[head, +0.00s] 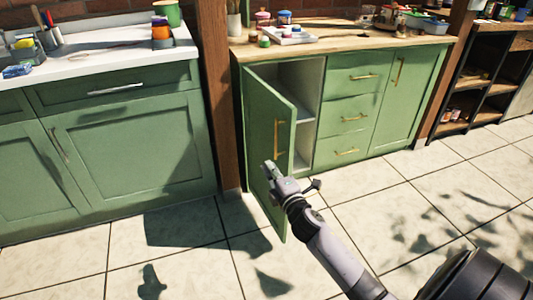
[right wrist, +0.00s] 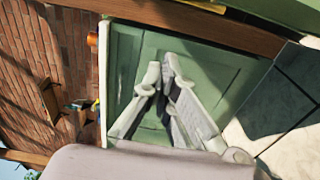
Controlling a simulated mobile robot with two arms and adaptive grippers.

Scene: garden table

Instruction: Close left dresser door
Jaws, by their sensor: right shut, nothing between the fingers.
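The dresser (head: 305,49) is green with a wooden top. Its left door (head: 261,112) stands open, swung out toward me from its left side, with its outer face and a brass bar handle (head: 279,138) showing. Behind it the white inside with a shelf (head: 301,130) is exposed. My right gripper (head: 268,168) is shut and empty, in front of the door's outer face, just below the handle. Whether it touches the door I cannot tell. In the right wrist view its fingertips (right wrist: 162,72) are together before a green panel (right wrist: 212,70). My left gripper is not in view.
Drawers (head: 352,103) and a closed right door (head: 408,92) fill the rest of the dresser. A wooden post (head: 217,90) separates it from a green counter unit (head: 130,150) at left. Jars and a tray (head: 288,37) stand on the top. The tiled floor (head: 400,200) is clear.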

